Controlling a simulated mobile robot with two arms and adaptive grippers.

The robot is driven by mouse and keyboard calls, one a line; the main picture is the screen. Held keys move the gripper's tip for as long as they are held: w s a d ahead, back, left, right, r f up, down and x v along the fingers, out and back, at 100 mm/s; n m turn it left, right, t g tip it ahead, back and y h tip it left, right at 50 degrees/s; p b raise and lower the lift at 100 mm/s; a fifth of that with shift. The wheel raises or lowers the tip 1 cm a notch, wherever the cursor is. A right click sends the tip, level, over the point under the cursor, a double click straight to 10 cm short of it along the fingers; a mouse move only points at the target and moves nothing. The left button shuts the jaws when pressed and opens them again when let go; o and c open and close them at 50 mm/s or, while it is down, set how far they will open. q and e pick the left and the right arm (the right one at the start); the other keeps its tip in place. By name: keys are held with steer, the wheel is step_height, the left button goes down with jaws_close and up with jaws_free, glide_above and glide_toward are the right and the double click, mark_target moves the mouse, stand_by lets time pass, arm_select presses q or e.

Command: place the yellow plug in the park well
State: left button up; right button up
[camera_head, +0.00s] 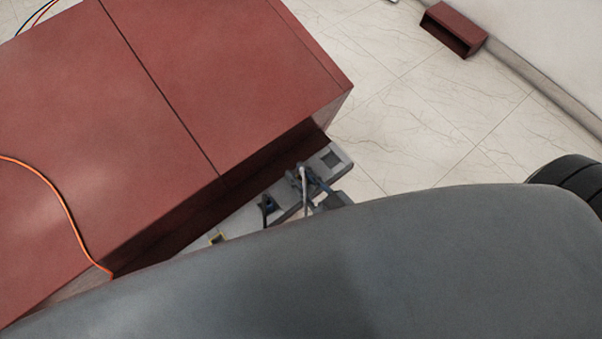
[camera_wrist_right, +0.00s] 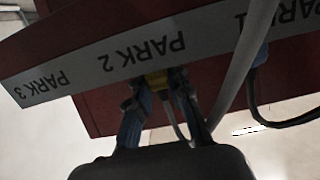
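In the right wrist view the yellow plug (camera_wrist_right: 157,79) shows as a small yellow piece between my right fingertips, just below the PARK 2 label (camera_wrist_right: 143,52). A thin cable hangs from it between the fingers. My right gripper (camera_wrist_right: 159,90) appears shut on it. In the head view the right gripper (camera_head: 308,178) is small, at the grey strip along the cabinet's lower edge, and the plug cannot be made out there. Whether the plug touches a well is hidden. My left gripper is not in view.
The red cabinet (camera_head: 170,100) fills the upper left. A black connector (camera_head: 268,205) and a yellow-edged fitting (camera_head: 217,238) are on the strip. In the wrist view a pale cable (camera_wrist_right: 240,65) and black cable (camera_wrist_right: 285,122) hang at right. An orange cable (camera_head: 60,200) crosses the cabinet.

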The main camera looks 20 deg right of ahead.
steer(key=o, duration=0.4)
steer(key=shift+c, duration=0.2)
steer(key=shift+r, duration=0.2)
steer(key=v, duration=1.2)
steer(key=shift+b, duration=0.4)
